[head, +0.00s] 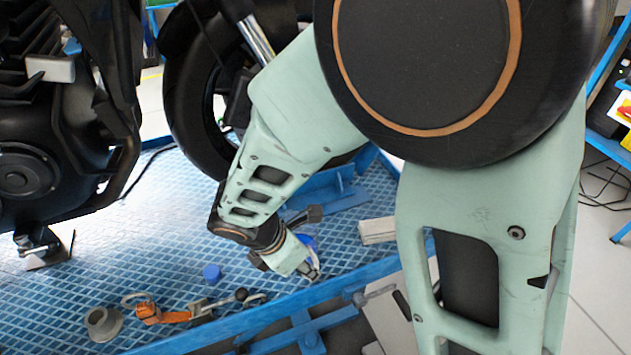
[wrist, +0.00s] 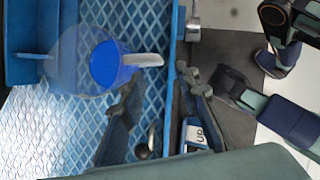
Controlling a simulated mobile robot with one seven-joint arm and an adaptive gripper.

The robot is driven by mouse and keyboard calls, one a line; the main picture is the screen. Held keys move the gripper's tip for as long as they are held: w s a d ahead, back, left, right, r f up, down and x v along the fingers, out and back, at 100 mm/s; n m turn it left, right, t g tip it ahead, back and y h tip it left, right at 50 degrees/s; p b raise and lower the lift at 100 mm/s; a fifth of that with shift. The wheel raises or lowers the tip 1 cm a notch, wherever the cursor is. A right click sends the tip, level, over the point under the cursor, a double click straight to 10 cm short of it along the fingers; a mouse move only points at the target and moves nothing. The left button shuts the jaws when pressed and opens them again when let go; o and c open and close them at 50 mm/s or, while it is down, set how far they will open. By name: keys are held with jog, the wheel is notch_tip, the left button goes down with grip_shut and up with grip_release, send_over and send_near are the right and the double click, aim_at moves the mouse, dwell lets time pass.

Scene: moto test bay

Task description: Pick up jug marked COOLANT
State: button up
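A clear jug-like container with a blue round part (wrist: 104,66) and a pale handle (wrist: 143,60) shows at the upper left of the wrist view. No COOLANT marking can be read on it. In the head view a bit of blue (head: 309,242) shows behind my gripper (head: 312,272), and most of it is hidden. In the wrist view my gripper (wrist: 160,82) is open, its two fingers well apart with nothing between them. The pale handle's end lies just beyond the gap between the fingertips; I see no grip on it.
The blue lift platform (head: 190,240) carries a motorcycle (head: 60,130). The platform's raised edge (head: 260,313) runs close by my gripper.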

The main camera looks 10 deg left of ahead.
jog(key=b+x, duration=0.2)
jog(key=x, duration=0.5)
jog(key=shift+b, duration=0.3)
jog(key=shift+c, duration=0.6)
jog(key=shift+r, duration=0.1)
grip_shut()
